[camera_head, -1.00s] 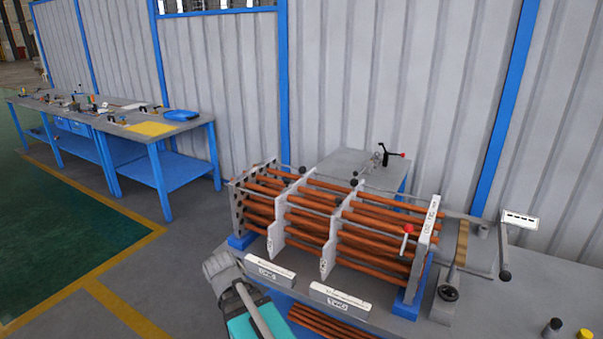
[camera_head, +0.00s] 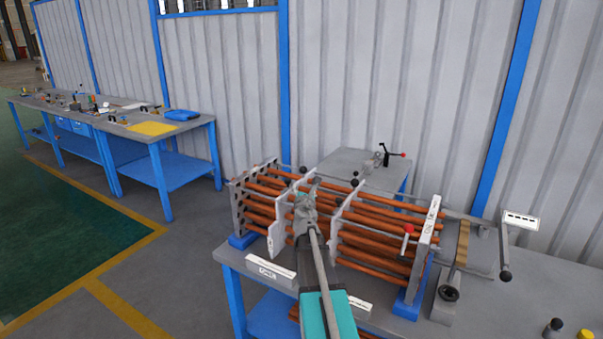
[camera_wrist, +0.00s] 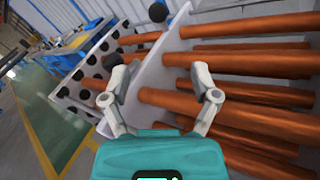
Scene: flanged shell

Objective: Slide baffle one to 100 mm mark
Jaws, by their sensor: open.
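A bundle of orange-brown tubes (camera_head: 375,235) runs through two pale upright baffle plates between end plates. The left baffle (camera_head: 275,232) stands right of the perforated left end plate (camera_head: 240,208). The second baffle (camera_head: 335,225) stands farther right. I cannot read which baffle is number one. My gripper (camera_head: 304,197) is above the bundle just right of the left baffle's top. In the wrist view, my gripper (camera_wrist: 160,72) is open, with a baffle plate (camera_wrist: 153,88) between its spread fingers. I cannot tell whether either finger touches it. The 100 mm mark is not legible.
Pale labelled blocks (camera_head: 270,271) lie along the bench's front edge; my arm partly hides one. A handwheel fixture (camera_head: 449,293) and a crank (camera_head: 505,275) stand on the right. A small table (camera_head: 350,160) is behind. A corrugated wall closes the back.

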